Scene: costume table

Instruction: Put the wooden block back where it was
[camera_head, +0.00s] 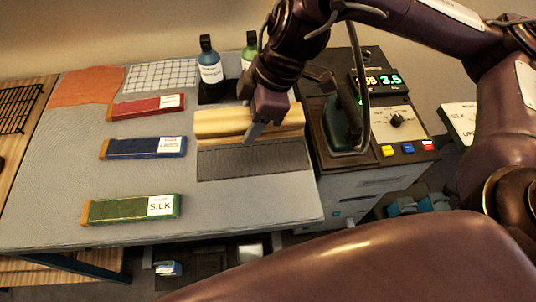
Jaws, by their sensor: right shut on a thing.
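The wooden block (218,123) is a pale, long piece of wood at the back right of the grey table. It lies along the far edge of a dark grey rectangular patch (252,160). My right gripper (257,130) reaches down over it from the upper right and is shut on it. The fingers cover part of the block. I cannot tell whether the block rests on the table or is held slightly above it. My left gripper is not in view.
Red (147,107), blue (144,148) and green (132,209) labelled boxes lie on the table's (222,213) left half. Bottles (209,67) stand behind the block. A station with an iron (342,122) and a lit display (380,80) stands at right. The table's front middle is clear.

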